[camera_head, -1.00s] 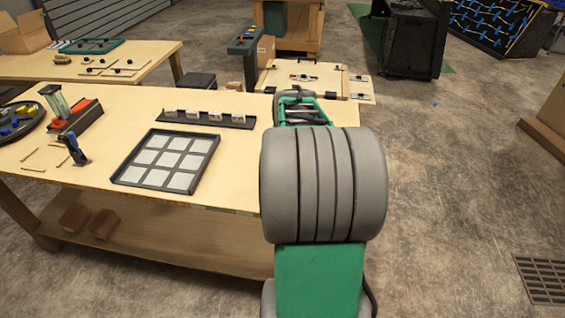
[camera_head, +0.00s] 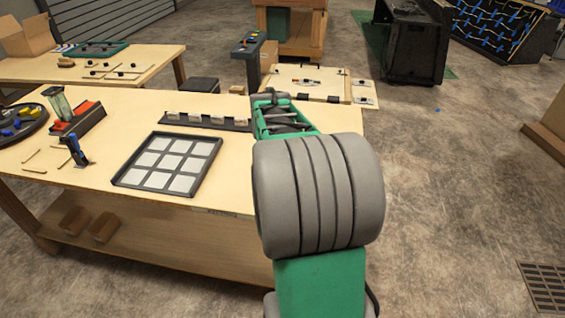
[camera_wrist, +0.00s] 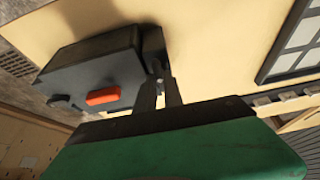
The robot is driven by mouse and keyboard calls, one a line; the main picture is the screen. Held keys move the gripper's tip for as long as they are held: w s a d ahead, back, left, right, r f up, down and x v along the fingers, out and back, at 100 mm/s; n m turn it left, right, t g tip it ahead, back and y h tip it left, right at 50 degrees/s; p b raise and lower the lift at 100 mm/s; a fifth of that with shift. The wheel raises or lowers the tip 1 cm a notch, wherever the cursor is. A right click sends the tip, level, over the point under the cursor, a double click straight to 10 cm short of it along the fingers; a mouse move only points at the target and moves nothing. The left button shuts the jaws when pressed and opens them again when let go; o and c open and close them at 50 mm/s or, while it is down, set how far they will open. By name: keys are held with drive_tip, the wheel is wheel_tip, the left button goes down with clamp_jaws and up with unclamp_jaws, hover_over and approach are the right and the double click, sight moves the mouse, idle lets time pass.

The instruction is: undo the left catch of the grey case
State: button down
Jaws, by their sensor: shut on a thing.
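The grey case (camera_wrist: 90,65) shows in the wrist view as a dark box, with an orange-red piece (camera_wrist: 103,96) and a dark curved piece (camera_wrist: 60,102) on its near side. My gripper (camera_wrist: 160,84) is at the right end of the case in that picture. Its two fingers are shut on a small part at the case's edge, which looks like the left catch (camera_wrist: 158,70); the fingers mostly hide it. I cannot tell whether the catch is lifted. In the head view my arm covers the case and the fingertips.
A black-framed tray with pale squares (camera_head: 124,184) lies on the workbench left of my arm. A dark strip with several pale blocks (camera_head: 240,125) lies behind the tray. A blue-and-black tool (camera_head: 75,150) stands farther left. Open floor is right of the bench.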

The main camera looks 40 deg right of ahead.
drive_tip(key=c, duration=1.7)
unclamp_jaws()
drive_tip(key=shift+c, duration=0.2)
drive_tip(key=v, duration=0.8)
drive_tip(key=s+a+f+n+y, duration=0.1)
drive_tip(key=s+a+f+n, duration=0.1)
drive_tip(key=s+a+f, duration=0.3)
drive_tip(key=s+a+f+n+g+y, duration=0.1)
drive_tip(key=a+f+n, duration=0.15)
drive_tip(key=a, duration=0.45)
drive_tip(key=s+a+f+n+y, duration=0.1)
drive_tip(key=s+a+f+n, duration=0.2)
drive_tip(key=a, duration=0.4)
drive_tip(key=w+a+r+n+t, duration=0.1)
drive_tip(key=a+r+n, duration=0.2)
drive_tip(key=a, duration=0.6)
drive_tip(key=shift+a+t+y+b, duration=0.15)
drive_tip(key=shift+t+y+b, duration=0.15)
